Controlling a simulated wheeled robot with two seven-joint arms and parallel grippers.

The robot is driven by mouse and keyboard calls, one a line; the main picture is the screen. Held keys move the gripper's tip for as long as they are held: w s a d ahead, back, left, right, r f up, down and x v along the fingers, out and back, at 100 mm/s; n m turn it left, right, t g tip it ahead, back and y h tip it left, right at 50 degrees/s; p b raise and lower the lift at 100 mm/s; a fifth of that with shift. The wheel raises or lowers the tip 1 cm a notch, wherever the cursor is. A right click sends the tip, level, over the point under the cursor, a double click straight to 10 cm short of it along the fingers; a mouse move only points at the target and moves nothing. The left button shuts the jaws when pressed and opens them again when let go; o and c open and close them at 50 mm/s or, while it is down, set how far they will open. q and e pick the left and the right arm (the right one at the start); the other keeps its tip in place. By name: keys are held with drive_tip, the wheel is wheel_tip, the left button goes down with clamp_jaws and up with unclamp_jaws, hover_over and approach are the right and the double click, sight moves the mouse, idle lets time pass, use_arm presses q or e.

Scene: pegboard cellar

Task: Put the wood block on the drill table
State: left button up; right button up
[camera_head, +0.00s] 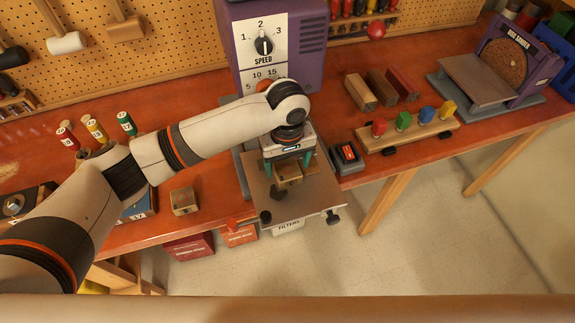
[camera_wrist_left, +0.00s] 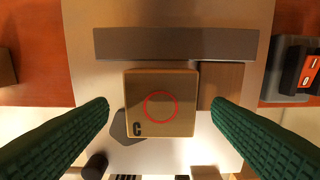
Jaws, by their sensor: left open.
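A wood block (camera_head: 289,180) with a red circle and a letter C on top sits on the grey drill table (camera_head: 320,191). In the left wrist view the block (camera_wrist_left: 160,103) lies close against a dark grey bar (camera_wrist_left: 175,44) across the drill table. My left gripper (camera_head: 288,160) is above the drill table, pointing down at the block. Its green fingers are open, one on each side of the block, with gaps between them and it. A second wood block (camera_head: 184,202) sits on the bench left of the drill table. My right gripper is not in view.
The purple drill housing (camera_head: 264,40) with a speed dial stands behind my left arm. A black and red switch box (camera_head: 346,158) is right of the drill table. A wooden rack of coloured pegs (camera_head: 408,133), wood bars (camera_head: 383,88) and a disc sander (camera_head: 502,62) are further right.

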sight(288, 170)
use_arm(q)
wheel_tip(288, 170, up, 11)
drive_tip(key=b, duration=0.2)
drive_tip(key=shift+f, duration=0.15)
idle(0.8)
